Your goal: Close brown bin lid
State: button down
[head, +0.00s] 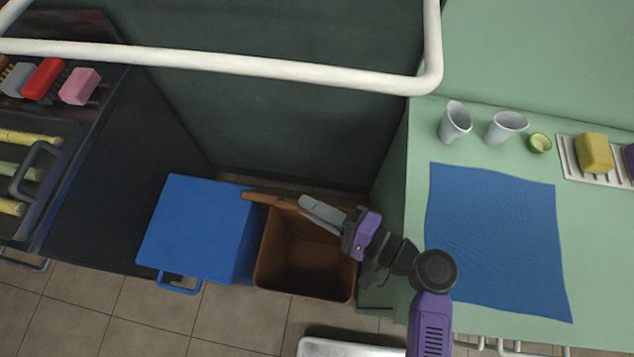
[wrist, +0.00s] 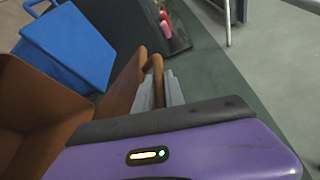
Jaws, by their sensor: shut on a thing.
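The brown bin (head: 302,262) stands on the floor with its inside in view from above. Its brown lid (head: 262,198) is raised at the bin's back edge and shows almost edge-on in the head view. In the wrist view the lid (wrist: 124,88) stands tilted up beside the bin's open inside (wrist: 32,100). My gripper (head: 310,206) is at the lid, above the back of the bin. In the wrist view its grey fingers (wrist: 168,88) are shut on the lid's brown handle (wrist: 154,78). The fingers hide part of the lid.
A closed blue bin (head: 197,222) stands directly left of the brown bin. A green counter (head: 415,190) with a blue cloth (head: 497,240) and cups is on the right. A white rail (head: 240,66) crosses above the back. Tiled floor lies in front.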

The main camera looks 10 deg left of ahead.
jog(key=shift+s+f, duration=0.3)
jog(key=shift+s, duration=0.2)
jog(key=shift+s+f, duration=0.3)
jog(key=shift+s, duration=0.2)
jog(key=c, duration=1.7)
grip_release()
jog(key=shift+r, duration=0.15)
notch_tip(320, 180, up, 20)
jog(key=p, duration=0.1)
jog(key=shift+p, duration=0.35)
